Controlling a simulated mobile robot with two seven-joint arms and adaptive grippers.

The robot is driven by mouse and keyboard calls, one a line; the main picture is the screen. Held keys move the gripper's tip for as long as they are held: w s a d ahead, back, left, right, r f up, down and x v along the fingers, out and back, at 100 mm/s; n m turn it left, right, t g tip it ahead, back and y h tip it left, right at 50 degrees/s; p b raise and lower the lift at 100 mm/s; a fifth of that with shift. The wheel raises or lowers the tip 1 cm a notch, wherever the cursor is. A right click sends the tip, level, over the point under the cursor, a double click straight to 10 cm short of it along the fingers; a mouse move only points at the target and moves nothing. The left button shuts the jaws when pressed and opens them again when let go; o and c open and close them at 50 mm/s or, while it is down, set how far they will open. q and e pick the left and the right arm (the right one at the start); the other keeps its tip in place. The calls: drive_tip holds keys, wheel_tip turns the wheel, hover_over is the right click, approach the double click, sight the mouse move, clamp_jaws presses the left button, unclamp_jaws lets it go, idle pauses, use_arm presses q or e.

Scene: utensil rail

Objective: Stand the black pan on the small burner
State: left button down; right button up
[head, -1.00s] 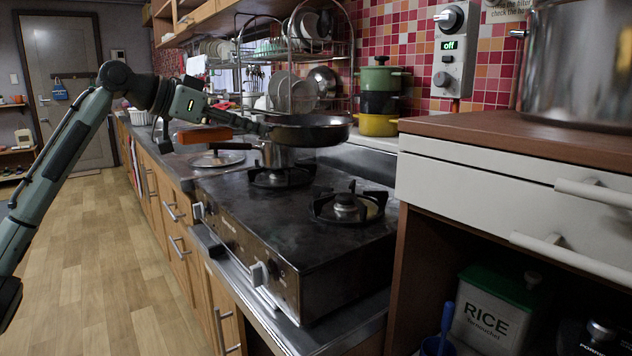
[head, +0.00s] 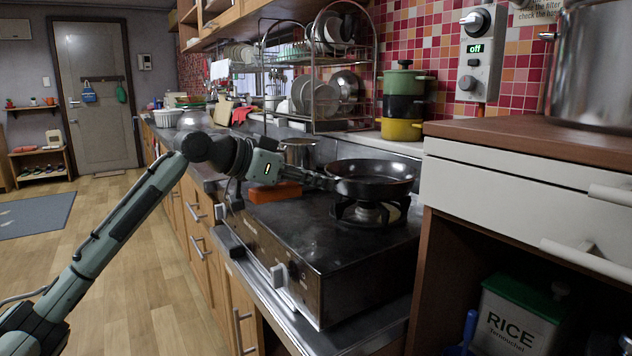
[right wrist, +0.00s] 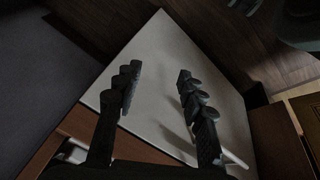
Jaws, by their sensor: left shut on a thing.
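The black pan (head: 372,180) is level over the nearer burner (head: 368,213) of the stove in the head view. Its underside is close to the grate; I cannot tell whether it touches. The farther burner is hidden behind the gripper and handle. I cannot judge which burner is smaller. My right gripper (right wrist: 159,72) is open and empty in the right wrist view, in front of a pale panel (right wrist: 160,45).
A metal pot (head: 298,152) stands behind the stove (head: 310,232). Stacked coloured pots (head: 403,105) and a dish rack (head: 318,95) are at the back. A white-drawer cabinet (head: 500,190) borders the stove on the right. The front stove top is clear.

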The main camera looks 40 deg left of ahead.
use_arm(q)
drive_tip(key=shift+f+b, duration=0.3)
drive_tip(key=shift+f, duration=0.15)
drive_tip(key=c, duration=1.8)
unclamp_jaws()
drive_tip(key=shift+f, duration=0.1)
drive_tip(key=shift+c, duration=0.2)
drive_tip(key=o, duration=0.4)
use_arm(e)
drive_tip(key=shift+s+d+r, duration=0.1)
drive_tip(key=shift+s+r, duration=0.3)
drive_tip(key=shift+r, duration=0.05)
